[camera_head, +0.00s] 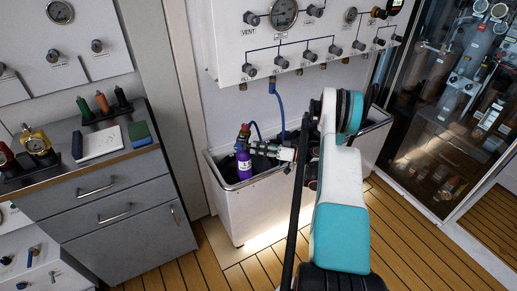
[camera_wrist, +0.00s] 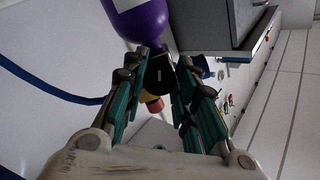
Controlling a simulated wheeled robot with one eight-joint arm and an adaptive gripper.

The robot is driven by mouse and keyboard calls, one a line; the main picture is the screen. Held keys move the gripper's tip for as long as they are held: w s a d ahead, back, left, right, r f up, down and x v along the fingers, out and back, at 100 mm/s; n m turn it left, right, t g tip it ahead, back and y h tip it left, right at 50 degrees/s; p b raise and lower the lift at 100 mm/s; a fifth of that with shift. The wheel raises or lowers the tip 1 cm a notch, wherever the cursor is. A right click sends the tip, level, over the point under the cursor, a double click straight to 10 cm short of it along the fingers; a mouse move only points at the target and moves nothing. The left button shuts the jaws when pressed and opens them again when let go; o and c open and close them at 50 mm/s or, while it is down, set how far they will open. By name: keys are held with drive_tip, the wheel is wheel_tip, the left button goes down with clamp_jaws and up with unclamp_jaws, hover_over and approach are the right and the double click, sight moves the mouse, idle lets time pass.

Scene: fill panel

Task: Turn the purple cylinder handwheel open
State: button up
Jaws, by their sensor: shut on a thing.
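The purple cylinder (camera_head: 243,165) stands upright in the white trough, with its valve at its top. In the wrist view, part of the purple body (camera_wrist: 141,20) shows at the top edge. My gripper (camera_head: 254,148) reaches the valve from the right. Its green-padded fingers (camera_wrist: 163,68) are closed on the black handwheel (camera_wrist: 160,76), one on each side. The fingers hide part of the handwheel. A yellow and red part of the valve shows just beyond it.
The white trough (camera_head: 213,178) with a metal rim surrounds the cylinder. A blue hose (camera_head: 279,105) hangs behind it from the gauge panel (camera_head: 229,55). A grey drawer cabinet (camera_head: 135,231) stands at left, and a glass-fronted cabinet at right. Wooden floor lies in front.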

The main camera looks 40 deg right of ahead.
drive_tip(key=n, duration=1)
drive_tip(key=shift+d+h, duration=0.1)
drive_tip(key=shift+h, duration=0.2)
drive_tip(key=shift+n, duration=0.4)
drive_tip(key=o, duration=1)
drive_tip(key=shift+w, duration=0.1)
drive_tip(key=shift+o, duration=0.2)
drive_tip(key=shift+d, duration=0.1)
drive_tip(key=v, duration=1.2)
